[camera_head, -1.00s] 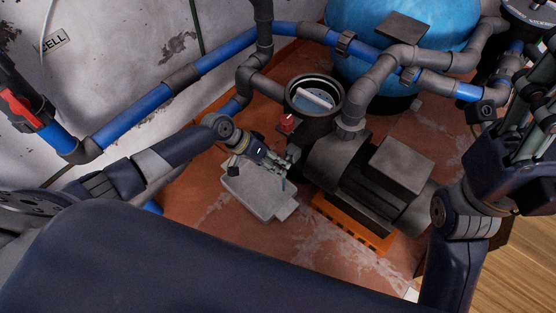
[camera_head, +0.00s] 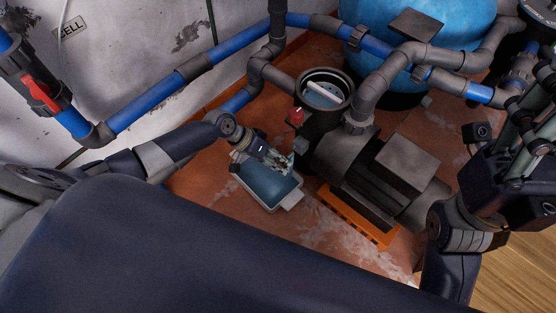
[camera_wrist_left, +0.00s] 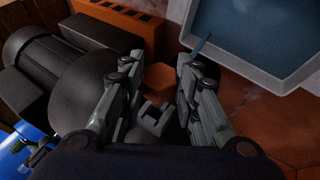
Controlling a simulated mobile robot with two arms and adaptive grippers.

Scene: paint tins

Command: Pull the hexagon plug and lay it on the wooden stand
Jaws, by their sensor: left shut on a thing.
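My left gripper (camera_head: 284,164) is at the near left side of the dark pump (camera_head: 395,165), over the tray's far edge. In the left wrist view my left gripper (camera_wrist_left: 153,95) is shut on a small dark grey piece (camera_wrist_left: 152,118), which looks like the plug; its hexagon shape is not clear. The pale tray (camera_head: 292,200) lies on the floor with blue water in it. In the left wrist view a thin blue stream (camera_wrist_left: 202,47) shows at the tray's edge. A wooden surface (camera_head: 520,270), perhaps the stand, shows at lower right. My right gripper (camera_head: 530,130) is at the right edge.
Blue and grey pipes, a red-handled valve (camera_head: 40,92) and a blue tank (camera_head: 415,25) surround the pump. The pump sits on an orange base (camera_head: 355,222). A small red part (camera_head: 295,117) is close above my left gripper. Bare tile floor lies before the pump.

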